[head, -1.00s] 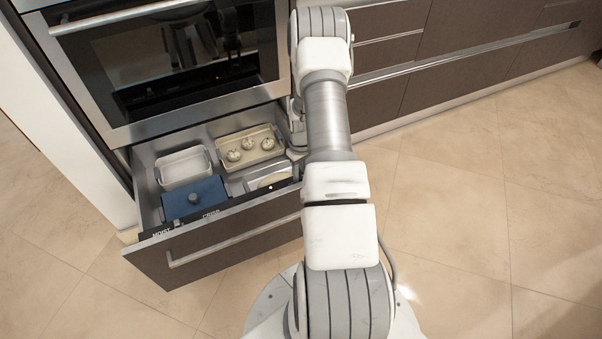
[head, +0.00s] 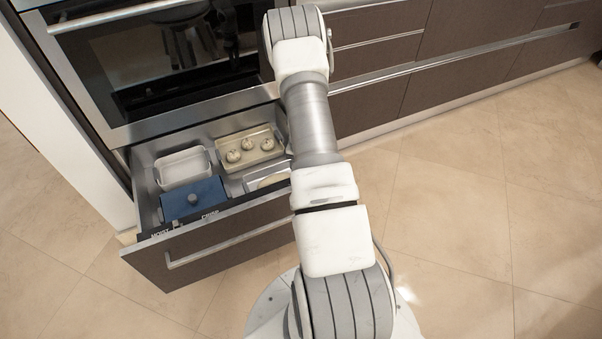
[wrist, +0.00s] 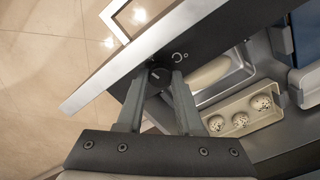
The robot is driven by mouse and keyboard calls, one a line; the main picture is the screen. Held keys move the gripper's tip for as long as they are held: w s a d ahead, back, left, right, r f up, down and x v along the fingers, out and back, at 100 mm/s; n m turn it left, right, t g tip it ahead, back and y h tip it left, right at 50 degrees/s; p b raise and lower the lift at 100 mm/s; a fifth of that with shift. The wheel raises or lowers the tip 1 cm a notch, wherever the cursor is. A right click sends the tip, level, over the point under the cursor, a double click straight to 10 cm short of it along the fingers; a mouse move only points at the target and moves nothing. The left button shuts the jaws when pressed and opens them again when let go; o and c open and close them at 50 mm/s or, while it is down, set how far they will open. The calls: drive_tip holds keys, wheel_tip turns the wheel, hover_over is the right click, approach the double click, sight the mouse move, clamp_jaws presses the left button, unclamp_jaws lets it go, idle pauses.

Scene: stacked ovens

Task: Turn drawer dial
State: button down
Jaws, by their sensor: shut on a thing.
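In the wrist view, a small dark dial (wrist: 160,77) sits on the black top strip of the drawer front (wrist: 183,42). My gripper (wrist: 158,80) has its two grey fingers on either side of the dial and is shut on it. A white circular marking is printed beside the dial. In the head view, the drawer (head: 215,242) is pulled open below the oven, with white lettering along its top strip. My arm hides the dial and my gripper in that view.
The open drawer holds a white dish (head: 183,167), a blue lidded box (head: 194,199), a beige tray (head: 236,138) with round patterned pieces, and a metal tray (head: 262,181). The oven (head: 160,60) stands above. Tiled floor (head: 480,200) is clear on the right.

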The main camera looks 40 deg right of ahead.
drive_tip(key=shift+m, duration=1.6)
drive_tip(key=c, duration=0.8)
unclamp_jaws()
drive_tip(key=shift+c, duration=0.2)
drive_tip(key=shift+r, duration=0.1)
wheel_tip(320, 180, up, 17)
drive_tip(key=p, duration=0.5)
drive_tip(key=shift+r, duration=0.15)
